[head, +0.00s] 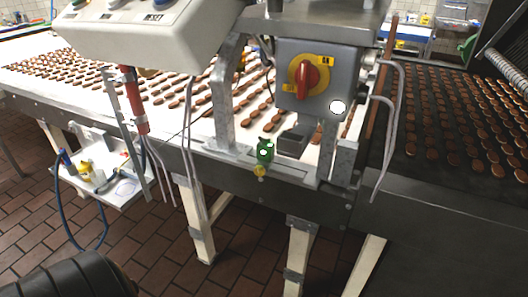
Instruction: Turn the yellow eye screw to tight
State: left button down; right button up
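A small yellow knob-like piece (260,170), which looks like the yellow eye screw, is at the front edge of the conveyor frame. It sits just below a small green part (265,150). It is too small to tell its angle or how tight it is. Neither of my grippers shows in the head view. A dark, ribbed rounded part at the bottom left looks like part of my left arm, far from the yellow piece.
A grey switch box (288,105) with a red knob stands above the yellow piece, beside metal posts and hanging cables. A white control panel (140,35) overhangs the biscuit-covered conveyor (70,52). A small shelf (112,190) hangs left. The brick floor (150,245) in front looks open.

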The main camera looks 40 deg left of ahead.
aim_at(259, 170)
jog(key=u, duration=1.25)
